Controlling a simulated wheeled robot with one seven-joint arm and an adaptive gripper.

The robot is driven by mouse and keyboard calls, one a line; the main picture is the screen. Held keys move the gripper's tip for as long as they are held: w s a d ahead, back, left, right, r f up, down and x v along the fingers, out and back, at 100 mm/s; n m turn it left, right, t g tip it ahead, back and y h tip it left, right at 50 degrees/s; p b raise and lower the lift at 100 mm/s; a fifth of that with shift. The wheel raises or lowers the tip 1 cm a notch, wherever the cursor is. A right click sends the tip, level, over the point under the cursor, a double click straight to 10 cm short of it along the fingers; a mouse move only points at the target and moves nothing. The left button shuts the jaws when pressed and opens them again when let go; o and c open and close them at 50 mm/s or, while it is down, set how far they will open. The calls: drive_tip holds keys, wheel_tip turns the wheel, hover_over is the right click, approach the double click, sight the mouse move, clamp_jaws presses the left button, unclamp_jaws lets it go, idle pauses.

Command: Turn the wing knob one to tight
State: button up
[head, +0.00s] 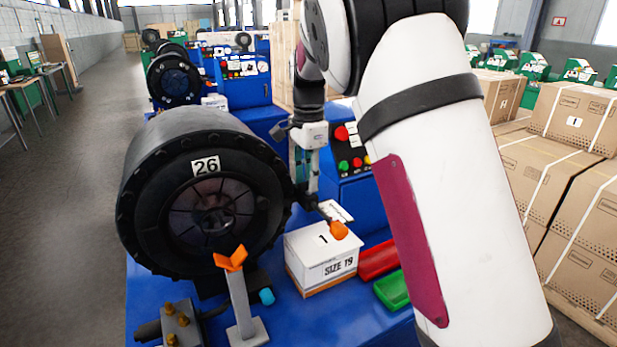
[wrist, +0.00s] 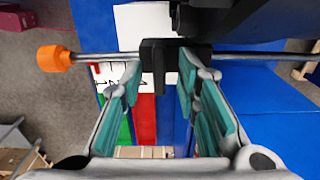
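A black block with a narrow black fin, which looks like the wing knob (wrist: 152,72), sits on a steel rod (wrist: 105,57) in the wrist view. The rod ends in an orange tip (wrist: 54,58), which also shows in the head view (head: 338,230). My gripper (wrist: 160,80) has its teal-padded fingers apart, one on each side of the fin. A gap shows on the right side; contact on the left is unclear. In the head view my gripper (head: 306,190) points down beside the black drum of the crimper (head: 205,190), and its fingertips hide most of the knob.
A white box marked SIZE 19 (head: 322,260) stands under the rod, with red (head: 378,260) and green (head: 392,290) bins at its right. An orange V-topped stand (head: 240,295) is in front of the drum. A button panel (head: 350,155) is behind my gripper.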

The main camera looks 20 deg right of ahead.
wheel_tip(320, 180, up, 12)
idle(0.7)
drive_tip(key=s+d+r+n+t+y, duration=0.15)
drive_tip(key=s+n, duration=0.25)
drive_tip(key=s, duration=0.4)
drive_tip(key=s+r+n+t+h, duration=0.1)
drive_tip(key=s+r+n, duration=0.2)
drive_tip(key=s, duration=0.5)
drive_tip(key=s+f+n+t, duration=0.1)
drive_tip(key=s+f+n, duration=0.3)
drive_tip(key=s, duration=0.4)
drive_tip(key=s+a+f+n+t, duration=0.1)
drive_tip(key=s+f+n, duration=0.3)
drive_tip(key=s, duration=0.5)
drive_tip(key=shift+s+a+f+n+t, duration=0.25)
drive_tip(key=shift+s+n+t, duration=0.05)
drive_tip(key=shift+n+t, duration=0.25)
